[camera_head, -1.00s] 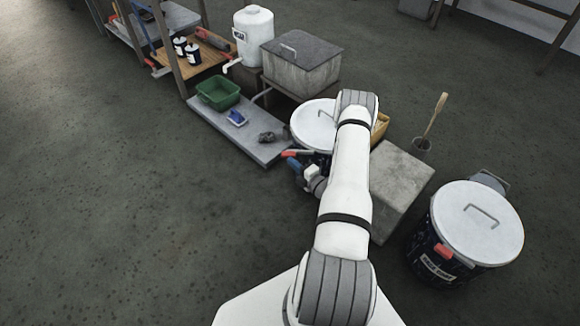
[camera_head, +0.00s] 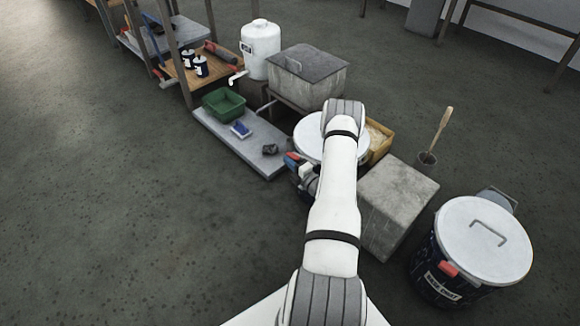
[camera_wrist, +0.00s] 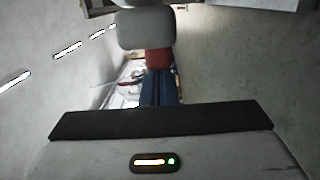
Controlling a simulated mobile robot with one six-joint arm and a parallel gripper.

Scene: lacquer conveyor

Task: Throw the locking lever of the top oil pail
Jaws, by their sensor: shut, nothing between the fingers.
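A pail with a round white lid (camera_head: 308,132) stands behind my arm, beside a grey concrete block. My forearm covers most of its body and part of its lid. My gripper (camera_head: 295,163) is at the left rim of this lid, small and partly hidden by the wrist. It is shut and empty. Red and dark blue parts show there, and I cannot clearly tell the lever from the fingers. In the wrist view a red block (camera_wrist: 159,58) shows above a dark blue part (camera_wrist: 160,90), with a pale rounded shape (camera_wrist: 147,30) beyond. Contact cannot be told.
A second dark blue pail (camera_head: 436,285) with a white lid and red lever stands at right. The grey concrete block (camera_head: 400,200) lies between the pails. A low grey platform (camera_head: 225,130) with a green tub (camera_head: 223,103) is at left. The left floor is clear.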

